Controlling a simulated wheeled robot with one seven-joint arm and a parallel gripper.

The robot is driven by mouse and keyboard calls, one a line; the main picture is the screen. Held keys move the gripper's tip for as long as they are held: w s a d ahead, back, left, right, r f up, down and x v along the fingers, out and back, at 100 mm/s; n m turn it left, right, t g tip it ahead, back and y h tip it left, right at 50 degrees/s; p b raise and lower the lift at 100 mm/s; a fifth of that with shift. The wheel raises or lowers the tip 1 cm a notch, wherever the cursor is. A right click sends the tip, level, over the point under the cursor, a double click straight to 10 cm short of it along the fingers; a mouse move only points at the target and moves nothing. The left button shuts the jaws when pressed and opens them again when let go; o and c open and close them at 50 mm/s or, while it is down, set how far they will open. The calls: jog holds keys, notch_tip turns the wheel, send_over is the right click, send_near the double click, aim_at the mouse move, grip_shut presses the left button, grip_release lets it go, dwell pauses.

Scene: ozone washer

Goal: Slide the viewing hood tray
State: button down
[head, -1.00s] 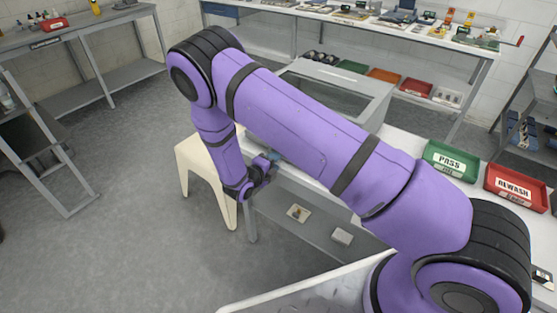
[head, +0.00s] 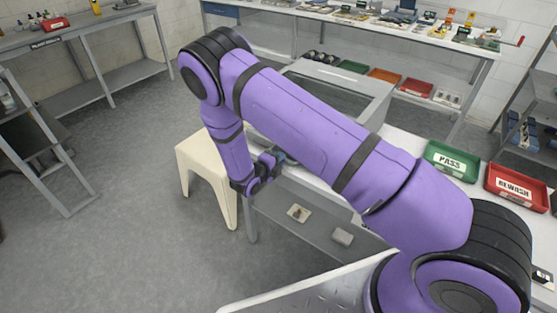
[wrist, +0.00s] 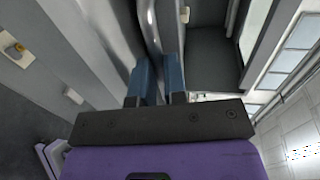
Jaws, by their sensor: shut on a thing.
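The viewing hood (head: 372,105) is a grey box with a dark window on the white bench, partly hidden behind my arm. My gripper (head: 272,158) is at the bench's left front corner, low beside the hood. In the wrist view, the two blue fingers of my gripper (wrist: 158,66) are shut on a pale, shiny curved edge or handle (wrist: 152,28), which seems to belong to the hood tray. The tray's body cannot be made out clearly; my arm hides that area in the head view.
A cream stool (head: 199,165) stands just left of my gripper. A green PASS bin (head: 452,160) and a red REWASH bin (head: 516,187) sit on the bench at right. A grey lower shelf (head: 318,222) holds small items. Open floor lies at left.

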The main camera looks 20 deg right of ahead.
jog(key=x, duration=0.4)
jog(key=shift+d+r, duration=0.1)
jog(key=shift+r, duration=0.25)
jog(key=c, duration=1.2)
grip_release()
jog(key=shift+o, duration=0.2)
jog(key=v, duration=1)
jog(key=shift+s+a, duration=0.2)
jog(key=shift+a, duration=0.15)
jog(key=shift+r, duration=0.1)
